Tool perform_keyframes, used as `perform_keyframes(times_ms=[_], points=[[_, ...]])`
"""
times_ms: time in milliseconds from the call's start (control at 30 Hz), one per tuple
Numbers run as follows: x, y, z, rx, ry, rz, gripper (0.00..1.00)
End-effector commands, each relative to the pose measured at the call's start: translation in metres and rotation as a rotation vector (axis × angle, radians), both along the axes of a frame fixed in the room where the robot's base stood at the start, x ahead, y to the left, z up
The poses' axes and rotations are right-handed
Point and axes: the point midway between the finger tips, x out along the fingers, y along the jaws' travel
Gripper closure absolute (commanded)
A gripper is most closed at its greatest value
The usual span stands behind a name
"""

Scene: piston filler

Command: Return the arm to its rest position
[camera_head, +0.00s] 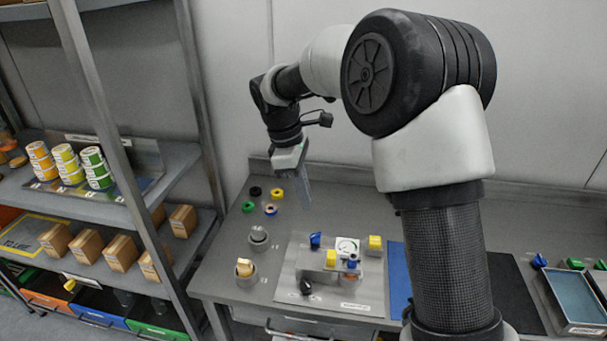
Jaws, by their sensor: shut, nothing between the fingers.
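My arm rises in front of the camera, bends at a large black joint and reaches left over the workbench (210,280). My gripper (305,192) points down above the back left part of the bench, apart from its surface. Its fingers look pale and close together, and nothing shows between them. Several small coloured rings lie on the bench to the lower left of the fingers, including a yellow ring (277,194) and a black ring (255,191).
A grey plate (370,295) with blue and yellow parts sits mid-bench, two grey cups left of it. A shelf rack (105,120) with stacked tubs and boxes stands left. A blue tray (575,295) is at right. A wall is close behind the bench.

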Motion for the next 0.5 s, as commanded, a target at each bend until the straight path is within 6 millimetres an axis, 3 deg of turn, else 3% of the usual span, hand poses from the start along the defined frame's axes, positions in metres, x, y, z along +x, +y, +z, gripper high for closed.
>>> perform_keyframes(times_ms=[133,267,500], points=[[-0.004,-0.004,0.010,0.002,-0.018,-0.025,1.00],[-0.021,-0.020,0.040,0.017,-0.086,-0.127,1.00],[-0.090,-0.067,0.104,0.098,-0.280,-0.475,1.00]])
